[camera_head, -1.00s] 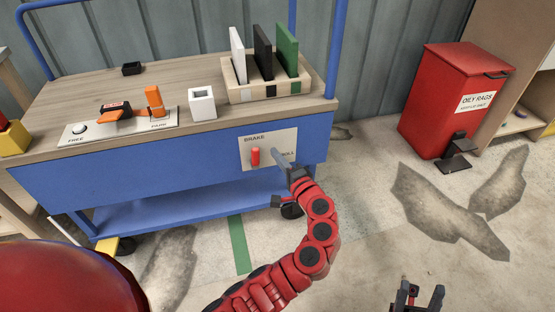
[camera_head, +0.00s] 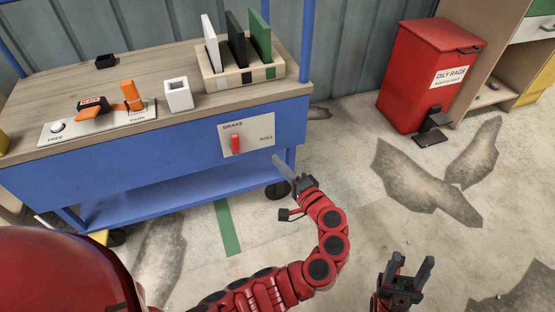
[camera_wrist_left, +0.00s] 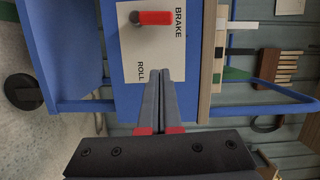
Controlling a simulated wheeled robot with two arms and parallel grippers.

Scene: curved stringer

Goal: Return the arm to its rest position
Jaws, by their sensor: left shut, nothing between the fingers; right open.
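My left gripper (camera_head: 281,162) is shut with nothing between its fingers. In the head view it is right of and below the white BRAKE/ROLL plate (camera_head: 257,140) on the blue cart's front, apart from the red lever (camera_head: 236,143). In the left wrist view its closed fingers (camera_wrist_left: 159,75) point toward the plate (camera_wrist_left: 140,45), and the red lever (camera_wrist_left: 155,18) lies beside the word BRAKE. My right gripper (camera_head: 410,263) is open and empty above the floor at the lower right.
The blue cart (camera_head: 150,152) carries a block with upright panels (camera_head: 245,77), a white hollow block (camera_head: 178,100) and a FREE/PARK plate (camera_head: 70,128) with an orange lever (camera_head: 131,97). A red oily-rags bin (camera_head: 420,85) stands right. Floor between is clear.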

